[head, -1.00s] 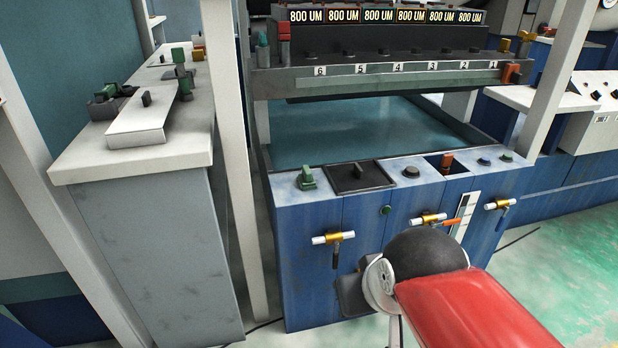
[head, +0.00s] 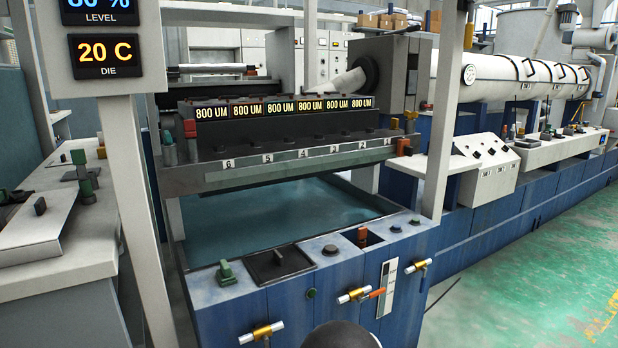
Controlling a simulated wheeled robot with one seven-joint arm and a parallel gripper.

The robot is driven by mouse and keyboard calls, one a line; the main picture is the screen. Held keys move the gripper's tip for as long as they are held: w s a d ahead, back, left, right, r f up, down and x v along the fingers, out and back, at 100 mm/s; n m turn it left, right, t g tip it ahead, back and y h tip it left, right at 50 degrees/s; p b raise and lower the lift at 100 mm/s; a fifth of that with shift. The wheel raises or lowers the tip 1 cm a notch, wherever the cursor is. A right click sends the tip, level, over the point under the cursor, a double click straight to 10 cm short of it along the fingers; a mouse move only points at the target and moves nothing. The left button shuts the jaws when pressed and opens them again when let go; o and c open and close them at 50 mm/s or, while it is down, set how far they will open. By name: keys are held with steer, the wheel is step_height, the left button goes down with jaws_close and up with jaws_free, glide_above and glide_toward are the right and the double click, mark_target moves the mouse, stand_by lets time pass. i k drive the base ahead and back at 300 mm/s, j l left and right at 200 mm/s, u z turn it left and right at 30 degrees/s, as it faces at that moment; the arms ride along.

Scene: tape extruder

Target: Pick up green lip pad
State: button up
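Several small green pieces show, and I cannot tell for sure which is the green lip pad. One green piece (head: 225,272) stands on the left of the blue cabinet's top. Green pieces (head: 85,180) stand among parts on the left bench. My gripper is not in view; only a dark rounded part of my arm shows at the bottom edge.
The blue cabinet (head: 240,312) has valve handles (head: 352,296) sticking out in front. A white post (head: 135,210) stands between the left bench (head: 50,270) and the machine. A teal basin (head: 270,215) lies under the die. Green floor (head: 530,290) is open at right.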

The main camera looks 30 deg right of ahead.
mark_target(225, 276)
steer(key=i+l, duration=0.2)
steer(key=l, duration=0.15)
steer(key=i+l+u, duration=0.1)
steer(key=i+l, duration=0.25)
steer(key=l, duration=0.3)
